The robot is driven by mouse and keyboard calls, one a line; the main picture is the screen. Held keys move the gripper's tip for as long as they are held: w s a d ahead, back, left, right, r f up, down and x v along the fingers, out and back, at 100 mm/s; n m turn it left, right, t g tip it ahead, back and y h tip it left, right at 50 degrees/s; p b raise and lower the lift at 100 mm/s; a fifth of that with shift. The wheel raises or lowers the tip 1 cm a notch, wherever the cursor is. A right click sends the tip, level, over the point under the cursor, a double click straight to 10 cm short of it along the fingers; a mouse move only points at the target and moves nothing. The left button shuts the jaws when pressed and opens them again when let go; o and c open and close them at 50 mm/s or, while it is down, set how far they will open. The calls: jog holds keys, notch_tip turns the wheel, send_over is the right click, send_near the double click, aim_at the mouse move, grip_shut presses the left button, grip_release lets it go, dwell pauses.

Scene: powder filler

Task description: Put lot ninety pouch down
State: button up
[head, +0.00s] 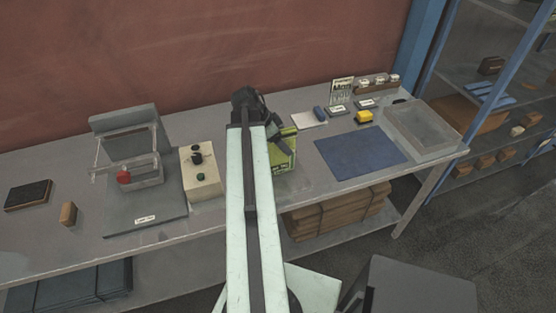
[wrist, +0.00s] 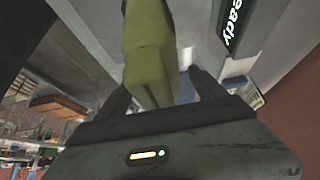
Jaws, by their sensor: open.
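The yellow-green lot ninety pouch (head: 284,157) shows in the head view just right of my arm, upright at the bench's middle, with dark print low on its face. My arm hides its left part. My gripper (head: 268,128) is at the pouch's top, partly hidden by my own wrist. In the wrist view the pouch (wrist: 150,68) lies between my two dark fingers (wrist: 160,88), which are apart. I cannot tell whether either finger touches it.
Left of my arm stand a beige control box (head: 201,175) and a grey press-like device (head: 145,205) with a red knob. To the right are a blue mat (head: 360,158), a grey tray (head: 424,128) and small blocks. Brown stacked packs (head: 335,212) lie on the lower shelf.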

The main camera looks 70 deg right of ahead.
jog(key=shift+s+d+f, duration=0.1)
jog(key=shift+f, duration=0.1)
jog(key=shift+f, duration=0.3)
dwell(0.4)
grip_shut()
